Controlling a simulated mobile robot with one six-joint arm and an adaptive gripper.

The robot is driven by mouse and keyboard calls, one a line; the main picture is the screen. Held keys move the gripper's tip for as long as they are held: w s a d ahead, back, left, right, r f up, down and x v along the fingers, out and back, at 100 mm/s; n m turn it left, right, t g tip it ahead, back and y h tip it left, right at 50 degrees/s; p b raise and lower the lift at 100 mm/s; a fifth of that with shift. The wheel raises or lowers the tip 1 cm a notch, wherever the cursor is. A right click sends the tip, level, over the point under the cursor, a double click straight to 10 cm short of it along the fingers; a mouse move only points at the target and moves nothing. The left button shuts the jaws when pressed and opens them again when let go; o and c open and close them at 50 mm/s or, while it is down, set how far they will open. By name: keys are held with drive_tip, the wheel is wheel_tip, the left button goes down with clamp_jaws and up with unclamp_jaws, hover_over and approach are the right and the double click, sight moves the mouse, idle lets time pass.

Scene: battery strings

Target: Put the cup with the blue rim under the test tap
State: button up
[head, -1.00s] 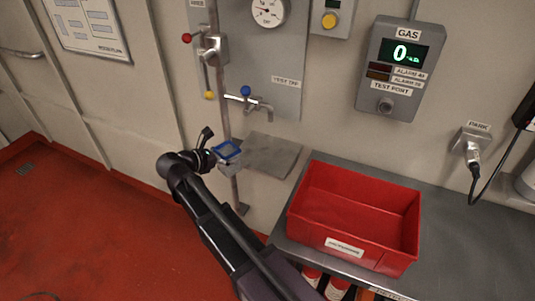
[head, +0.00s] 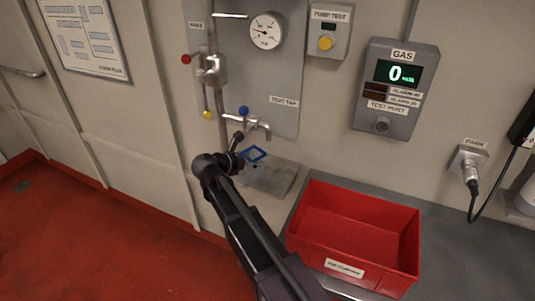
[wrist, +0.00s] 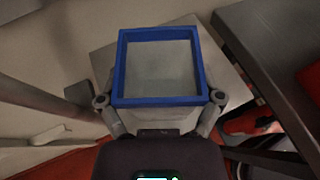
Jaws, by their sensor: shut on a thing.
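The cup with the blue square rim (head: 256,153) is held in my gripper in the head view, just below the test tap (head: 258,124). In the wrist view the cup's blue rim (wrist: 160,102) faces the camera, and its inside looks empty. My gripper (wrist: 160,114) is shut on the cup, one finger at each side. In the head view my gripper (head: 243,157) is over the left part of the grey shelf plate (head: 272,181) under the tap. I cannot tell whether the cup touches the plate.
A red bin (head: 345,240) stands on the grey bench (head: 455,245) to the right. A vertical pipe with a red-knobbed lever (head: 186,59) runs left of the tap. A gas meter (head: 395,85) hangs on the wall. The right part of the plate is clear.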

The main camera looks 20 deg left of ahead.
sight(260, 154)
drive_tip(key=shift+w+d, duration=0.3)
drive_tip(key=shift+w, duration=0.25)
drive_tip(key=shift+w+d, duration=0.25)
drive_tip(key=shift+w, duration=0.25)
drive_tip(key=shift+w+d, duration=0.2)
drive_tip(key=shift+w, duration=0.25)
drive_tip(key=w, duration=0.1)
drive_tip(key=w+d, duration=0.1)
drive_tip(key=w, duration=0.1)
drive_tip(key=shift+w+d, duration=0.1)
drive_tip(key=shift+d, duration=0.25)
drive_tip(key=shift+f+b, duration=0.8)
drive_tip(key=shift+f, duration=0.15)
drive_tip(key=o, duration=0.8)
drive_tip(key=shift+r, duration=0.25)
